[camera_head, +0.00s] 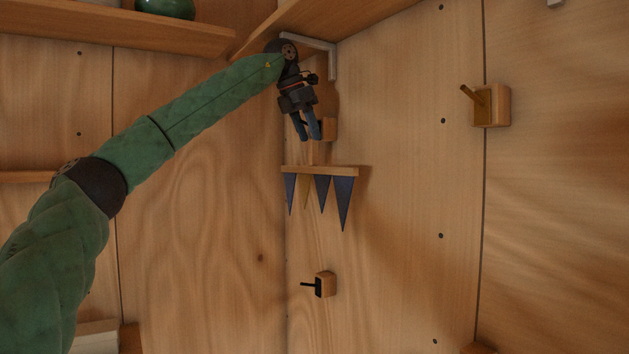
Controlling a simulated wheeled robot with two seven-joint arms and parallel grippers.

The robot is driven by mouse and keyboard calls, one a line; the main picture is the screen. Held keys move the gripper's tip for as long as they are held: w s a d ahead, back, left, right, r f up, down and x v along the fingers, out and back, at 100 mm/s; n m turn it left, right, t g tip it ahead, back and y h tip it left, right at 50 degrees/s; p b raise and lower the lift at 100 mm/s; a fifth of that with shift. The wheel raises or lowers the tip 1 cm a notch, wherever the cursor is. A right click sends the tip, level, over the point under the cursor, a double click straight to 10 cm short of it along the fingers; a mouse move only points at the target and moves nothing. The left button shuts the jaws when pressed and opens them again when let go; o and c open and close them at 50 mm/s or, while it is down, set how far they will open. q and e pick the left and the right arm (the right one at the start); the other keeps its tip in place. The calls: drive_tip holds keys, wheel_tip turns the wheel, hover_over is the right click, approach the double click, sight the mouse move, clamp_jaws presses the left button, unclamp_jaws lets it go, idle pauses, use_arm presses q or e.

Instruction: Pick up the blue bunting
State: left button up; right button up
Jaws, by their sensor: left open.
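The blue bunting (343,196) hangs near the corner of the plywood walls. It has a horizontal wooden bar with several dark blue pennants and a yellowish one below it. A short wooden piece rises from the middle of the bar toward a wooden block (329,129) on the wall. My left gripper (308,138) points down just above the bar, with its fingers apart and nothing seen between them. It partly hides the block and the top of the bunting. I cannot tell whether a finger touches the wooden piece. My right gripper is not in view.
A wooden peg block (491,105) is on the right wall. A block with a black peg (325,284) is below the bunting. A shelf (330,22) with a grey bracket (333,64) is just above my left wrist. Another shelf (120,32) bears a green round object (166,8).

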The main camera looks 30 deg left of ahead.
use_arm(q)
drive_tip(key=shift+p+x, duration=0.5)
drive_tip(key=shift+x, duration=0.75)
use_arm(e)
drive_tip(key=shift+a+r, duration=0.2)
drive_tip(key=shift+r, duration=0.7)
use_arm(q)
drive_tip(key=shift+s+a, duration=0.15)
drive_tip(key=shift+s, duration=0.05)
drive_tip(key=c, duration=1)
clamp_jaws()
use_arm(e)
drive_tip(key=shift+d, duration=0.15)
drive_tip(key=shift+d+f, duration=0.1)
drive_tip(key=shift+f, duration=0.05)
